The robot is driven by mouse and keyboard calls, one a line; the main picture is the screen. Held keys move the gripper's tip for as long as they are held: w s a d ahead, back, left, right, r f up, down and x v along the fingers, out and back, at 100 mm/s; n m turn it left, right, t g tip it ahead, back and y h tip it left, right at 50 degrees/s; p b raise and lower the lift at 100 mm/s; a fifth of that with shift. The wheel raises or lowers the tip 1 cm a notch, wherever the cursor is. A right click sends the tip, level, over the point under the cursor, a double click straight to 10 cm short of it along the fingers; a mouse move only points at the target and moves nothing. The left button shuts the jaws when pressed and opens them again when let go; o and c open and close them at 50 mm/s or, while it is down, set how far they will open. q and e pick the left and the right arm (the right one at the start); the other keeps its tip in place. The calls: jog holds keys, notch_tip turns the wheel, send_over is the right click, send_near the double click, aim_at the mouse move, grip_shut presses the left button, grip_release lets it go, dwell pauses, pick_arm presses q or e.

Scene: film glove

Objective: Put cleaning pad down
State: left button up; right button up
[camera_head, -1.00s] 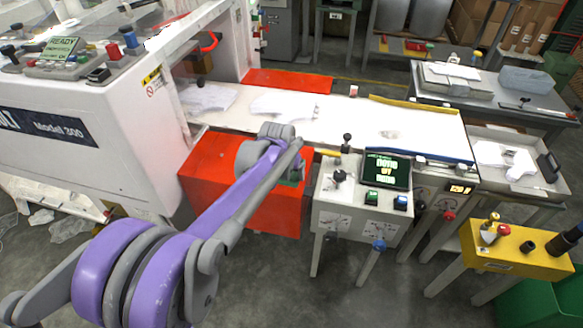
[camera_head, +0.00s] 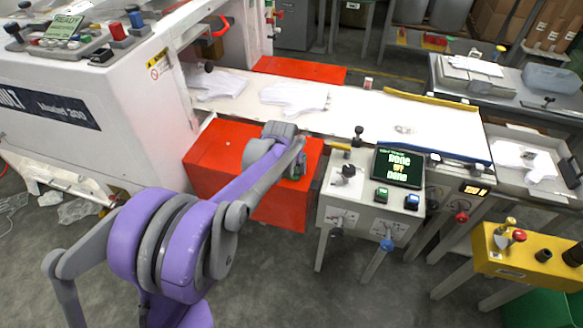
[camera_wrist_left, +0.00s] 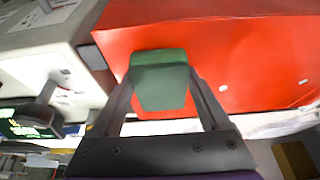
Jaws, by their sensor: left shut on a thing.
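The green cleaning pad (camera_wrist_left: 160,80) is between the two fingers of my left gripper (camera_wrist_left: 162,88) in the left wrist view. The gripper is shut on it. The red surface (camera_wrist_left: 225,45) fills much of the wrist view behind the pad. I cannot tell whether the pad touches it. My right gripper is not in view.
A white conveyor (camera_head: 360,110) carries white glove shapes (camera_head: 295,95) and a small pale item (camera_head: 405,128). The red box (camera_head: 220,160) stands below it. A control panel (camera_head: 370,190) is right of my gripper, with a yellow stand (camera_head: 530,255) farther right.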

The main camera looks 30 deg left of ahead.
pick_arm(q)
jog(key=shift+f, duration=0.2)
jog(key=o, duration=1.2)
jog(key=shift+c, duration=0.2)
jog(key=shift+s+r, duration=0.1)
jog(key=shift+r, duration=0.5)
jog(key=p+v, duration=0.2)
jog(key=v, duration=0.9)
jog(key=s+d+f+m, duration=0.1)
jog(key=s+d, duration=0.3)
jog(key=s, duration=0.4)
jog(key=s+d+f+m, duration=0.1)
jog(key=s+d+f, duration=0.3)
jog(key=s, duration=0.4)
jog(key=s+d+f+h, duration=0.1)
jog(key=s+d+f, duration=0.1)
jog(key=s+d, duration=0.3)
jog(key=s, duration=0.3)
jog(key=shift+s+d+f+m+t, duration=0.2)
jog(key=shift+d+f+m+t, duration=0.15)
jog(key=shift+f+m+t, duration=0.05)
jog(key=shift+r, duration=0.1)
